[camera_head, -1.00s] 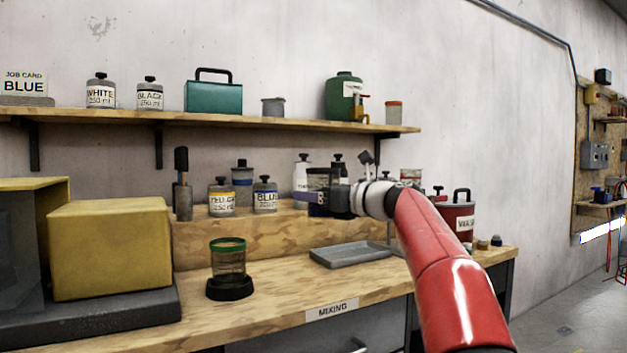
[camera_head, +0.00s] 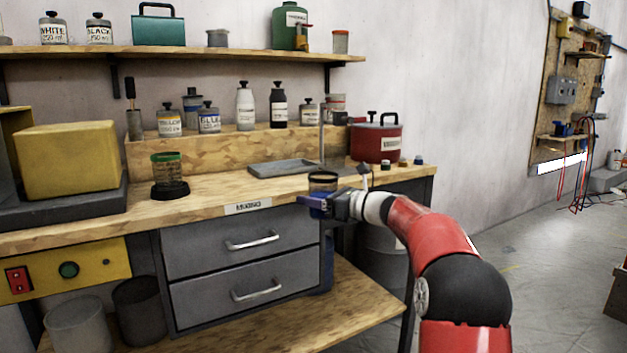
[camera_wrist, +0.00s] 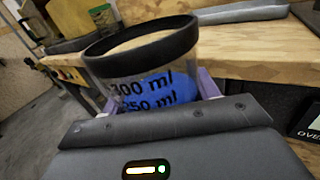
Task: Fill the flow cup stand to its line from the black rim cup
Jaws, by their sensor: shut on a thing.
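My gripper (camera_head: 318,203) is shut on the black rim cup (camera_head: 323,180), just in front of the bench edge. In the wrist view the clear cup (camera_wrist: 120,70) is tilted in the picture, its black rim uppermost, with 300 ml and 250 ml marks. Blue shows at its lower wall; I cannot tell whether this is liquid. What looks like the flow cup stand is a thin grey post (camera_head: 322,140) at the right end of the grey tray (camera_head: 285,168), with a small dark part near its top. Its fill line cannot be made out.
A green-rimmed clear cup (camera_head: 166,172) stands on a black base to the left. A red lidded pot (camera_head: 372,143) stands right of the post. Bottles line the wooden riser (camera_head: 200,150). Drawers (camera_head: 240,240) lie below the bench. The front bench strip is mostly clear.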

